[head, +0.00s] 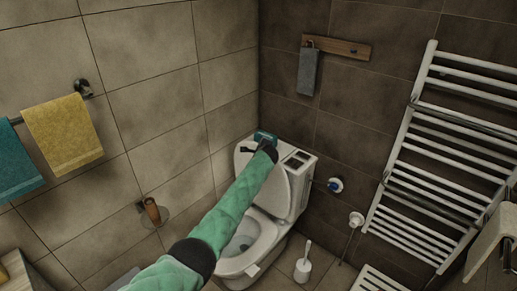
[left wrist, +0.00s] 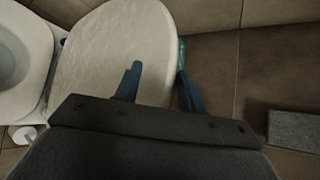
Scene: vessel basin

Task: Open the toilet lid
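The toilet (head: 262,235) stands in the corner. Its lid (head: 276,186) is raised and leans back by the tank, and the open bowl (head: 246,236) shows below it. The lid also shows in the left wrist view (left wrist: 105,50), with the bowl (left wrist: 14,60) at the left. My left gripper (head: 256,145) is at the lid's upper edge. In the left wrist view its fingers (left wrist: 160,78) are apart, one over the lid's face and the other past its edge. Contact cannot be told. My left arm hides part of the lid and seat. My right gripper is not in view.
A toilet brush (head: 302,265) stands right of the toilet. A white towel radiator (head: 440,165) is on the right wall. A roll holder (head: 152,210) and a yellow towel (head: 62,132) are on the left wall. A grey towel (head: 308,72) hangs above the tank.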

